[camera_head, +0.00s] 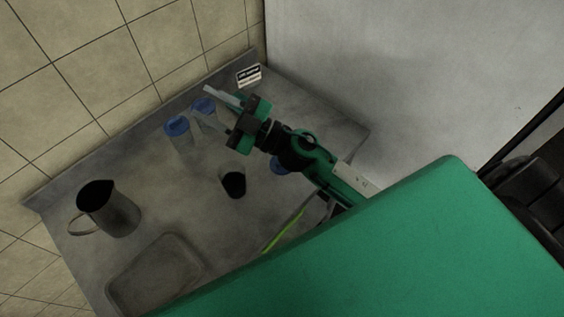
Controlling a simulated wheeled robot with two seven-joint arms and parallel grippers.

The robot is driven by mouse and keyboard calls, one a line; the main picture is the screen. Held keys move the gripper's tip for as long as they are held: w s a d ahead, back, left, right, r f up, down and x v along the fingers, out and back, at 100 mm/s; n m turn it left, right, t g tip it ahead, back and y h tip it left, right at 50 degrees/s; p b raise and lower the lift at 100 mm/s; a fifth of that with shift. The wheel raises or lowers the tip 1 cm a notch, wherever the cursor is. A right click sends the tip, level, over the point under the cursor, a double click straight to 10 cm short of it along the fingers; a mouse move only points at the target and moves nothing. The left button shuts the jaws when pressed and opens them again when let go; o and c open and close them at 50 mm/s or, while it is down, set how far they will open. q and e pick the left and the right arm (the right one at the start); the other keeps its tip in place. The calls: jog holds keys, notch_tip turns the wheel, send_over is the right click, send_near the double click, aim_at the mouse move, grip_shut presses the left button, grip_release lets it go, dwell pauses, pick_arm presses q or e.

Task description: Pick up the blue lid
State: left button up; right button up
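Two clear containers with blue lids stand side by side near the wall: one blue lid (177,126) is on the left container, another blue lid (203,104) on the right one. A third round blue piece (279,166), perhaps a loose lid, shows on the counter, partly hidden under my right arm. My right gripper (209,109) points left at the right container, its fingers apart, with that container's top between or behind them. I cannot tell whether it touches. My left gripper is not in view.
The grey counter (185,208) holds a metal pitcher (110,212), a dark-filled cup (233,185) and a shallow tray (153,273). A small sign (248,75) stands at the back near the tiled wall. A pale wall panel (390,70) rises to the right. The counter's middle left is clear.

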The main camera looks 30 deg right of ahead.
jog(key=s+a+n+g+y, duration=0.2)
jog(key=a+n+g+y, duration=0.15)
jog(key=n+g, duration=0.3)
jog(key=g+h+p, duration=0.2)
jog(key=g+h, duration=0.8)
jog(key=h, duration=1)
send_over(275, 166)
jog(key=d, duration=0.3)
jog(key=f, duration=2.3)
jog(key=shift+s+f, duration=0.3)
jog(key=shift+f, duration=0.1)
jog(key=shift+a+f+p, duration=0.1)
jog(key=shift+f+p, duration=0.4)
jog(key=shift+p, duration=0.1)
jog(key=f, duration=0.1)
jog(key=f+p, duration=0.1)
jog(key=f, duration=0.1)
jog(key=shift+w+a+f+p, duration=0.2)
jog(key=shift+a+f+p, duration=0.05)
jog(key=shift+p, duration=0.1)
jog(key=shift+f, duration=0.5)
grip_shut()
